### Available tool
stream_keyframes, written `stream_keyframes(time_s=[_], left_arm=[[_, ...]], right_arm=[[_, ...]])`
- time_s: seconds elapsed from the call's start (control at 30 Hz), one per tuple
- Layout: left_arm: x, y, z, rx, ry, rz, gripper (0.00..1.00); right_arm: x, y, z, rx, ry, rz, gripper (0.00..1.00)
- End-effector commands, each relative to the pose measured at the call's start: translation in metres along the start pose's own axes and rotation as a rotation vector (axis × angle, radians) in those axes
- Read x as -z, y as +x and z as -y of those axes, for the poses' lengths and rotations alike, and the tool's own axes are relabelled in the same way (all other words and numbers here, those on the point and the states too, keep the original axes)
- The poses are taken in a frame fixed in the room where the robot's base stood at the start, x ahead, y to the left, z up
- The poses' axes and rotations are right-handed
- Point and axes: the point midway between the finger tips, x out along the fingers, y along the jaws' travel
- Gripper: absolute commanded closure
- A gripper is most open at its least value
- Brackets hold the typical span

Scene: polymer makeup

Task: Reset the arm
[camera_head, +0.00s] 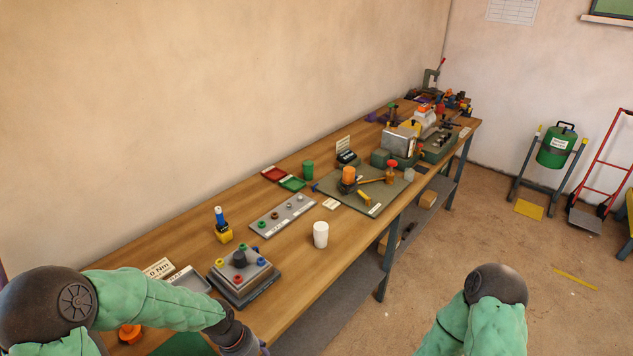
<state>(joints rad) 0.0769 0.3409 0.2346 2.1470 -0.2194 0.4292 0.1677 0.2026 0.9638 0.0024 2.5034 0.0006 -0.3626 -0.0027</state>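My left arm (150,298), in a green sleeve, comes in from the left over the near end of the wooden workbench (330,255). Its dark wrist (236,335) runs off the bottom edge, and the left gripper's fingers are out of frame. My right arm (480,315) shows as a dark joint and green sleeve at bottom centre-right, in front of the bench. Its gripper is below the frame. Whether either gripper holds anything cannot be seen.
Close to my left arm are a grey block with coloured knobs (243,275) and a grey tray (190,280). A white cup (320,235) stands near the bench's front edge. A grey-green board (360,191) carries tools farther back.

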Motion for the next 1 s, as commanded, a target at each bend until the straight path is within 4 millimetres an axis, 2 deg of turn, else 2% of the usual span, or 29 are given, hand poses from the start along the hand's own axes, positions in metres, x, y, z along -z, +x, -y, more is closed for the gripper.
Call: stream_keyframes(time_s=[0.03,0.2,0.4,0.5,0.7,1.0], left_arm=[[-0.008,0.021,-0.002,-0.017,-0.008,0.011,0.37],[-0.032,0.078,-0.007,-0.068,-0.044,0.007,0.37],[-0.069,0.135,-0.009,-0.097,-0.101,-0.006,0.37],[-0.086,0.155,-0.008,-0.098,-0.126,-0.014,0.37],[-0.108,0.176,-0.005,-0.090,-0.154,-0.027,0.37],[-0.111,0.178,-0.005,-0.088,-0.157,-0.030,0.37]], right_arm=[[0.000,0.001,0.000,0.000,0.000,0.000,0.52],[0.000,0.003,-0.001,0.000,0.000,0.000,0.52],[0.000,0.005,-0.002,0.000,0.000,0.000,0.52],[0.000,0.006,-0.002,0.000,0.000,0.000,0.52],[0.000,0.007,-0.003,0.000,0.000,0.000,0.52],[0.000,0.007,-0.003,0.000,0.000,0.000,0.52]])
